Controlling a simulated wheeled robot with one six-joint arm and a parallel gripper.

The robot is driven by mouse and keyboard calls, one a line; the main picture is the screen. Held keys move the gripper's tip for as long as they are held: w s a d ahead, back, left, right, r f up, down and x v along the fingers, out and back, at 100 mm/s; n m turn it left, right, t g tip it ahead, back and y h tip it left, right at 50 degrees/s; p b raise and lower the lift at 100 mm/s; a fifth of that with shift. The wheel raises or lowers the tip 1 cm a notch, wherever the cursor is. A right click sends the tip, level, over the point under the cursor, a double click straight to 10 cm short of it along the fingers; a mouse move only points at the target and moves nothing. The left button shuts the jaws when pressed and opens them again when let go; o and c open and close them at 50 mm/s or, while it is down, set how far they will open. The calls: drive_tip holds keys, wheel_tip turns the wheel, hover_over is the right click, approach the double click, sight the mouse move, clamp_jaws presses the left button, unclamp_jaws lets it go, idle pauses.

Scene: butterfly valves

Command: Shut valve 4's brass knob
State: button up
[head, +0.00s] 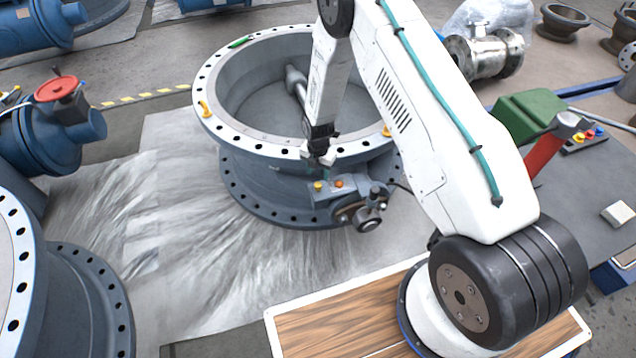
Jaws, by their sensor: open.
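A large blue-grey butterfly valve (280,180) lies in the middle of the head view with its white bolt-holed flange facing up. I cannot read a number on it. A small grey box (328,192) on its front side carries a yellow, brass-like knob (318,186) and an orange knob (339,183). Whether either is open or shut is too small to tell. My gripper (322,163) is open and points down at the front flange edge, just above these knobs. It appears apart from them, and its fingertips are small in view.
A round black-and-metal fitting (368,222) sticks out right of the box. Yellow pieces (205,108) and a green piece (240,42) sit on the flange. Another valve with a red handwheel (56,89) stands left. Grey sheeting (210,290) in front is clear.

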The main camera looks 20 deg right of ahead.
sight(318, 184)
wheel_tip(318, 184, down, 7)
drive_tip(key=shift+r, duration=0.2)
drive_tip(key=c, duration=1)
